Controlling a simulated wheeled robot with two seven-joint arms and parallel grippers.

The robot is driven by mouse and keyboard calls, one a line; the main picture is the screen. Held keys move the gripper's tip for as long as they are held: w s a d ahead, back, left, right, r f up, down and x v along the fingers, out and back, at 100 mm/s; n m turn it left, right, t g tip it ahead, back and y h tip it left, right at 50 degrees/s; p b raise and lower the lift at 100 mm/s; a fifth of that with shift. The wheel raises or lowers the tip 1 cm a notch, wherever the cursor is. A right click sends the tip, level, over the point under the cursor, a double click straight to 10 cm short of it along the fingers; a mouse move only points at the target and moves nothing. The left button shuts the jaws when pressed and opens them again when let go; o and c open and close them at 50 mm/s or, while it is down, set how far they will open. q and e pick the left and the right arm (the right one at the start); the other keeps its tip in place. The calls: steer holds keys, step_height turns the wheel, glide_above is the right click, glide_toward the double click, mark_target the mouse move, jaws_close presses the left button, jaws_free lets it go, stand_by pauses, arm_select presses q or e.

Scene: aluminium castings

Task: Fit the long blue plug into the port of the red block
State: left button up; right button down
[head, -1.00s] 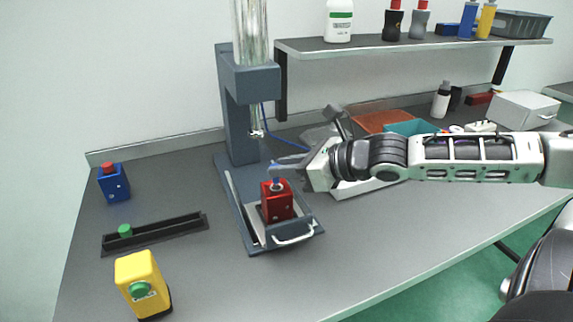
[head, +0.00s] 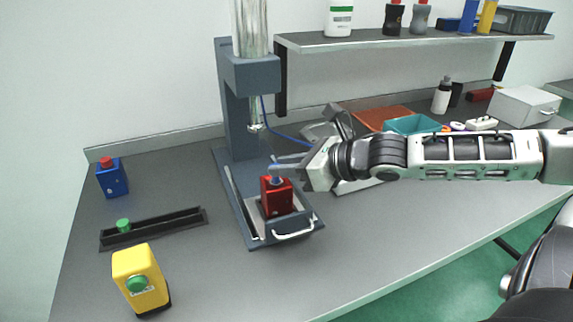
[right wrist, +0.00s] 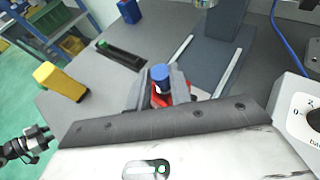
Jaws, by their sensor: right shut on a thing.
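The red block (head: 277,198) stands upright on the grey tray of the press, its port facing up. My right gripper (head: 276,169) reaches in from the right and is shut on the blue plug (head: 275,180) over the block's top. The plug also shows in the right wrist view (right wrist: 161,76), upright between the fingers, with part of the red block (right wrist: 180,95) below. The plug's lower end is hidden, so I cannot tell how deep it sits in the port. My left gripper (right wrist: 36,143) shows small at the left of the right wrist view; its opening is unclear.
The press column (head: 238,115) stands behind the block. A blue block (head: 112,179), a black rail with a green plug (head: 123,225) and a yellow block (head: 139,275) stand to the left. A teal bin (head: 412,124) lies behind my right arm. The front middle of the table is clear.

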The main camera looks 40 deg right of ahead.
arm_select(q)
steer(key=shift+w+f+b, duration=0.2)
steer(key=shift+f+b, duration=0.25)
arm_select(e)
steer(key=shift+f, duration=0.6)
steer(key=c, duration=1.2)
jaws_free()
arm_select(q)
steer(key=shift+s, duration=0.1)
